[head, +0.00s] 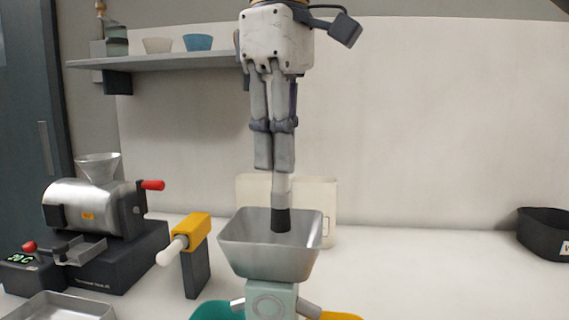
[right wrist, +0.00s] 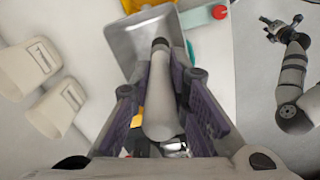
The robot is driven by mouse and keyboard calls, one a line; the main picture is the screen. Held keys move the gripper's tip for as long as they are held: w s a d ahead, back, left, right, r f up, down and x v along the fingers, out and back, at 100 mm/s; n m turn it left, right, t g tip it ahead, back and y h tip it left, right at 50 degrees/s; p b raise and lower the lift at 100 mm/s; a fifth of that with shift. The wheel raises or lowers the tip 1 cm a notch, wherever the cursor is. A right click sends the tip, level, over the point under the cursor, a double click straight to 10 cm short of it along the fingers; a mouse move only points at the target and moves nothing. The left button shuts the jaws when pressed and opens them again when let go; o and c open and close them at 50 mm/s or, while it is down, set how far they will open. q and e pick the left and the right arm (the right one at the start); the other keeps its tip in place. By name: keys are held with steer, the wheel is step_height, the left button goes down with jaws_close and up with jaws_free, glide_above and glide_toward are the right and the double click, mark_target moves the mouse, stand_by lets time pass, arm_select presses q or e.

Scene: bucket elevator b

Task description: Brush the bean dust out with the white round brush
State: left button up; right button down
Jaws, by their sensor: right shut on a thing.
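The white round brush (head: 281,188) has a pale handle and a dark tip. It hangs upright with its tip inside the mouth of the metal hopper (head: 238,250). My right gripper (head: 275,168) is above the hopper, shut on the brush handle. In the right wrist view the brush handle (right wrist: 160,100) lies between the fingers and points to the hopper (right wrist: 122,42). I cannot make out any bean dust, and the hopper's bottom is hidden. My left gripper (right wrist: 278,30) shows small at the right wrist view's upper right; its jaws are unclear.
A roaster (head: 95,210) with a funnel stands at the left. A yellow-topped stand (head: 192,229) is left of the hopper. A black bin (head: 543,235) sits at the far right. The counter between is clear. A shelf (head: 165,61) hangs above.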

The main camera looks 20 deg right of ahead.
steer(key=shift+w+r, duration=0.1)
steer(key=shift+r, duration=0.95)
